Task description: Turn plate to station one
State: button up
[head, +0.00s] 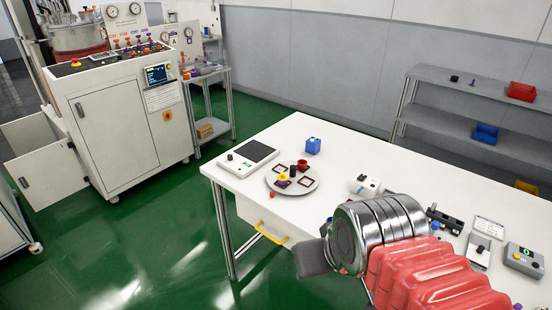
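The round grey plate (296,191) lies on the white table, left of my arm. On it are dark red square frames (306,182), a yellow piece (284,177), a purple piece (282,184), a black cylinder (292,170) and a red cup-like piece (302,166). A small red piece (272,194) is at the plate's near left edge. My gripper (313,257) shows only as a dark grey part at the table's front edge, right of and nearer than the plate. My metal and red arm hides the rest of it. I see no station labels.
A white device (364,186) and control boxes (523,259) stand to the right. A yellow-handled drawer (271,233) is below the table's front edge.

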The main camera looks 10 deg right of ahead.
aim_at(300, 182)
jog(key=u, duration=0.35)
jog(key=i, duration=0.95)
jog(key=u, duration=0.3)
